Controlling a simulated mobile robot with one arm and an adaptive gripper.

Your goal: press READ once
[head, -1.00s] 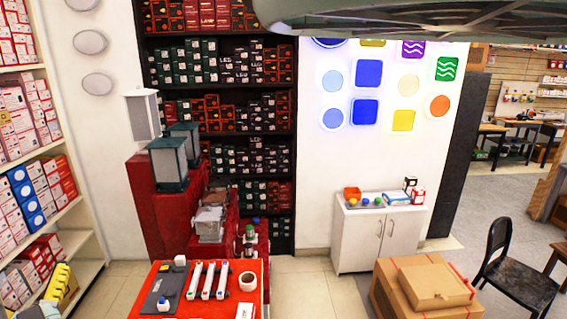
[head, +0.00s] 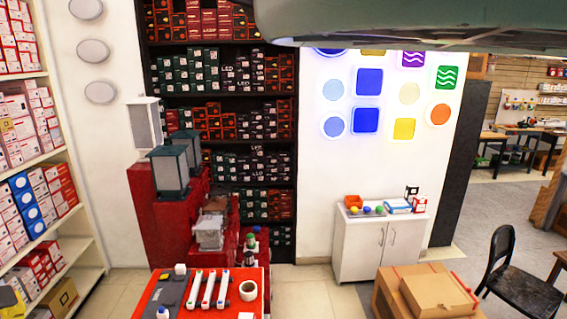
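No button or label that I can read as READ shows in the head view. A red-topped table (head: 236,308) stands at the bottom left of centre. Any lettering there is too small to read. My gripper is not in view.
Cardboard boxes (head: 436,294) stand at the bottom right, beside a black chair (head: 513,268). A white cabinet (head: 362,244) stands against the back wall. Shelves (head: 88,252) line the left. Bare floor (head: 308,287) lies between table and boxes. A large grey-green shape (head: 380,22) covers the top.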

